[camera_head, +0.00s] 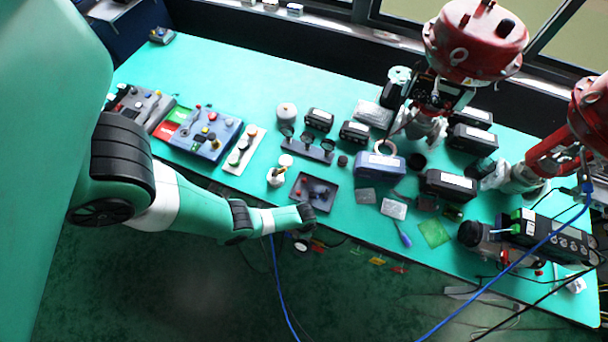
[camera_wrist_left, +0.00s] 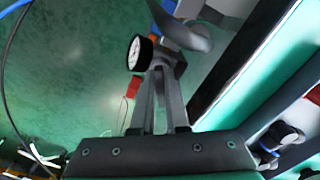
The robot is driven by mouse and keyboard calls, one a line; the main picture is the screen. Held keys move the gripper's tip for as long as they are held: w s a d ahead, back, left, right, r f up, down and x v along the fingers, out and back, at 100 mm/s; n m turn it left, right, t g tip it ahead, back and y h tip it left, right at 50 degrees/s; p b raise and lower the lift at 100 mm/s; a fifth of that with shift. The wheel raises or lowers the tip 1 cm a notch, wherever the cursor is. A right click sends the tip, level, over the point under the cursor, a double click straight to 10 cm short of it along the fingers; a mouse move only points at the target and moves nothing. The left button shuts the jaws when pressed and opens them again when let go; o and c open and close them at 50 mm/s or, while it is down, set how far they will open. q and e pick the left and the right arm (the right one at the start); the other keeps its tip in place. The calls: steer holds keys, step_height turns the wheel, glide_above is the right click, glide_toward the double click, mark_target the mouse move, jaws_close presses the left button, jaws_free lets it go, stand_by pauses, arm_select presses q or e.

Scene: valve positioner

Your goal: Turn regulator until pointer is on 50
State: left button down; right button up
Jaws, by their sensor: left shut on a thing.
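My left arm reaches in from the left in the head view, and its wrist ends at the table's front edge. In the left wrist view my left gripper (camera_wrist_left: 165,74) has its fingertips closed together on the grey regulator (camera_wrist_left: 172,60). A round pressure gauge with a black rim and white dial (camera_wrist_left: 140,52) sits beside the fingertips. The gauge also shows in the head view (camera_head: 301,244), just below my wrist. The dial is too small to read its pointer. My wrist hides the regulator and gripper fingers in the head view. My right gripper is in no view.
The green table (camera_head: 240,90) holds several small devices, a dark parts tray (camera_head: 315,190) near my wrist and a blue control box (camera_head: 203,135). A large red valve actuator (camera_head: 478,40) stands at the back right. A blue hose (camera_head: 283,290) hangs below the front edge.

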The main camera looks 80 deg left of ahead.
arm_select(q)
steer(key=shift+m, duration=1)
steer(key=c, duration=0.9)
jaws_free()
step_height(320, 180, up, 12)
steer(key=p, duration=1.1)
steer(key=shift+f+p, duration=0.2)
steer(key=shift+p, duration=0.1)
